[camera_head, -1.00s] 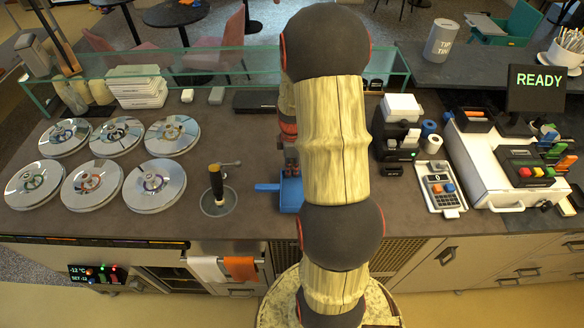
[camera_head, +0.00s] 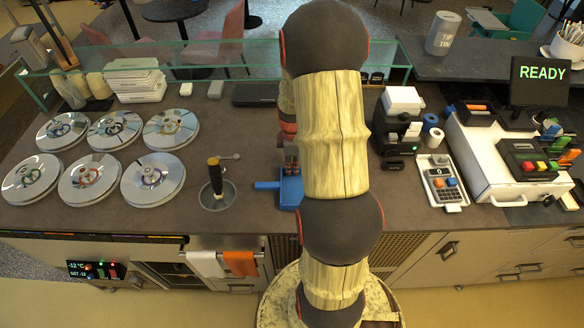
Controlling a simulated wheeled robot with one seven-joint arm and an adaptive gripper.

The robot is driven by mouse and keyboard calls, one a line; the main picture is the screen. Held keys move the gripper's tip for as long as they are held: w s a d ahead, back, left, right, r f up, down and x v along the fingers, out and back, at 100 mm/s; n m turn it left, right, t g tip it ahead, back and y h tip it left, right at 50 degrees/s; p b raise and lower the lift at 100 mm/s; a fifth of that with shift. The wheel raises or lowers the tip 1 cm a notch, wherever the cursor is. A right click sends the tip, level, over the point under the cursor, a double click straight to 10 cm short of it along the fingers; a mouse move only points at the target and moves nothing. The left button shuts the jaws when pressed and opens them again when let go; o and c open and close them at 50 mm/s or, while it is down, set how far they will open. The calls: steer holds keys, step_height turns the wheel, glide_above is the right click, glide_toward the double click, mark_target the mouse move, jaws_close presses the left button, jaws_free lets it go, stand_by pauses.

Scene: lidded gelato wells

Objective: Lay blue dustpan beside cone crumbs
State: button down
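The blue dustpan (camera_head: 290,193) lies on the brown counter, just left of my arm, with its handle (camera_head: 266,185) pointing left. Its right part is hidden behind my arm. My gripper (camera_head: 290,168) is mostly hidden behind my arm; a dark, reddish bit of it shows at the dustpan's upper edge. I cannot tell whether its fingers are open or shut, or whether they touch the dustpan. I see no cone crumbs; they may be hidden by my arm.
Several round lidded wells (camera_head: 152,178) fill the counter's left. A dipper well with a dark-handled tool (camera_head: 217,192) sits left of the dustpan. A card terminal (camera_head: 441,183) and cash register (camera_head: 515,160) stand at right. A glass guard (camera_head: 220,62) runs along the back.

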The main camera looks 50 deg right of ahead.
steer(key=shift+f, duration=0.2)
steer(key=c, duration=2.4)
jaws_free()
steer(key=o, duration=0.4)
steer(key=shift+c, duration=0.2)
steer(key=shift+o, duration=0.4)
step_height(320, 180, up, 12)
